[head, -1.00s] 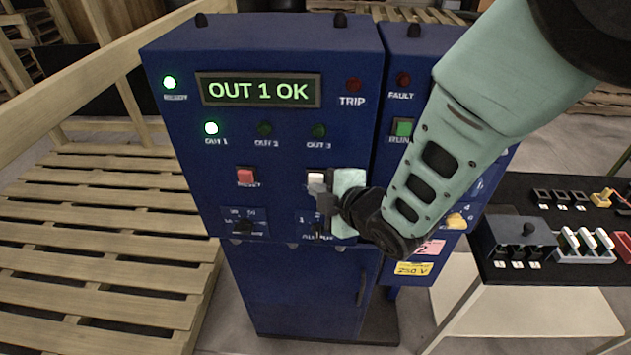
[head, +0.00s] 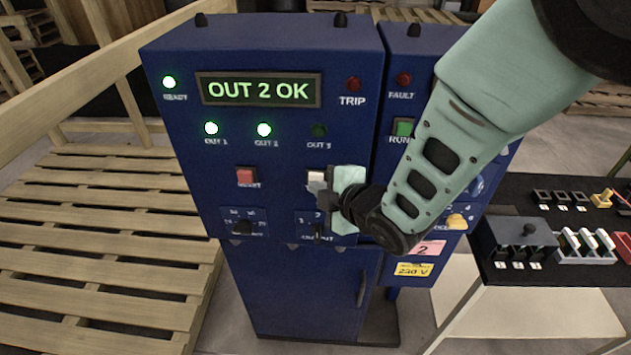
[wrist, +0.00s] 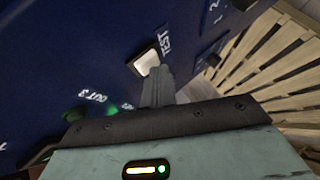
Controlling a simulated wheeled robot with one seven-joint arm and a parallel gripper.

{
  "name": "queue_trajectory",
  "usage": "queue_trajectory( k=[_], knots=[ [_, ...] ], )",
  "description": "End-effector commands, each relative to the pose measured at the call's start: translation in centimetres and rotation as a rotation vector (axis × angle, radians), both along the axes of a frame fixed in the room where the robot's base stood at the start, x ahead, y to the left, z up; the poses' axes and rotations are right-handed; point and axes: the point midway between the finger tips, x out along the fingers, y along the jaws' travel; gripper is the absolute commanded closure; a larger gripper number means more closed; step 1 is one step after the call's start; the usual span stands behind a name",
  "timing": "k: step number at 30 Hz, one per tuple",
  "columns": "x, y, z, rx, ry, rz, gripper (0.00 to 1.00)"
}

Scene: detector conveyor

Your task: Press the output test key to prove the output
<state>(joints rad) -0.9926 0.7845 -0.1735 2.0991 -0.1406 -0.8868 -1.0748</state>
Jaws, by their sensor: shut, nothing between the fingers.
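The blue detector cabinet (head: 215,140) stands in front of me. Its display (head: 258,90) reads "OUT 2 OK". The READY lamp (head: 169,82), OUT 1 lamp (head: 211,128) and OUT 2 lamp (head: 264,130) glow green; the OUT 3 lamp (head: 318,130) is dark. The white test key (head: 316,177) is partly hidden by my gripper in the head view. In the wrist view the test key (wrist: 147,61) shows beside the word TEST. My gripper (wrist: 155,72) is shut and empty, its fingertips at the key's edge; I cannot tell whether they touch it.
The red reset key (head: 246,176) and a rotary selector (head: 243,227) are left of my gripper. The output selector (head: 318,232) is just below it. A wooden pallet (head: 90,215) lies left. A dark table (head: 510,280) with parts stands right.

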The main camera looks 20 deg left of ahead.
Motion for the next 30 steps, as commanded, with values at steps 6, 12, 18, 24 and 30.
queue_trajectory(
  k=[6,12,18,24,30],
  knots=[
    [-0.7,-0.2,0.0,0.001,-0.001,0.000,1.00],
    [-1.7,-0.4,0.0,0.001,0.001,0.000,1.00],
    [-1.8,-0.5,0.0,0.000,0.000,-0.001,1.00],
    [-2.1,-0.5,0.0,0.000,0.000,0.001,1.00],
    [-3.9,-0.9,-0.1,0.000,0.000,0.002,1.00]
  ],
)
